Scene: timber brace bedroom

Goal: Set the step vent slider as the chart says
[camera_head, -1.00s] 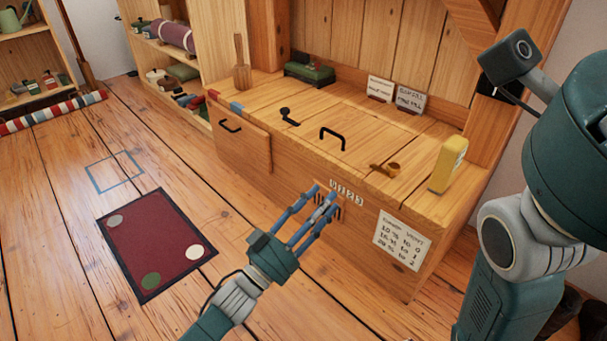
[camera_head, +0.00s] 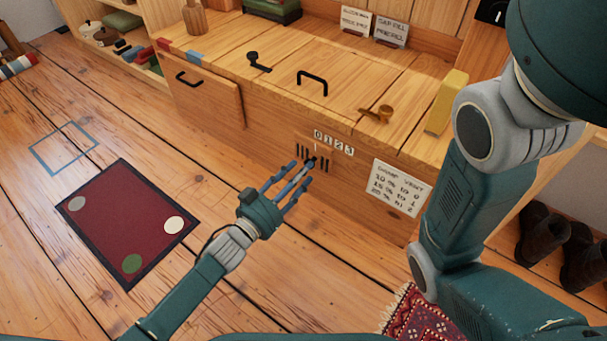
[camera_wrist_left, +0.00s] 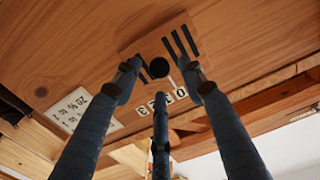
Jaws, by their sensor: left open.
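The step vent (camera_head: 328,163) is a slotted wooden plate on the front of the timber bench, with a dark round slider knob (camera_head: 311,161). The knob also shows in the left wrist view (camera_wrist_left: 160,67). White number tiles 0 to 3 (camera_head: 334,142) sit above it. A white mark by the knob points toward the 0 and 1 end; I cannot tell which exactly. The chart (camera_head: 396,189), to the right of the vent, pairs percentages with numbers; its small print is partly unclear. My left gripper (camera_head: 300,178) is open, its fingers around the knob's area; contact is unclear.
The bench top holds a black handle (camera_head: 312,78), a brass piece (camera_head: 377,114), a yellow block (camera_head: 446,101) and two written cards (camera_head: 391,30). A dark red mat (camera_head: 125,220) lies on the floor. Boots (camera_head: 543,235) and a patterned rug (camera_head: 420,318) are at right.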

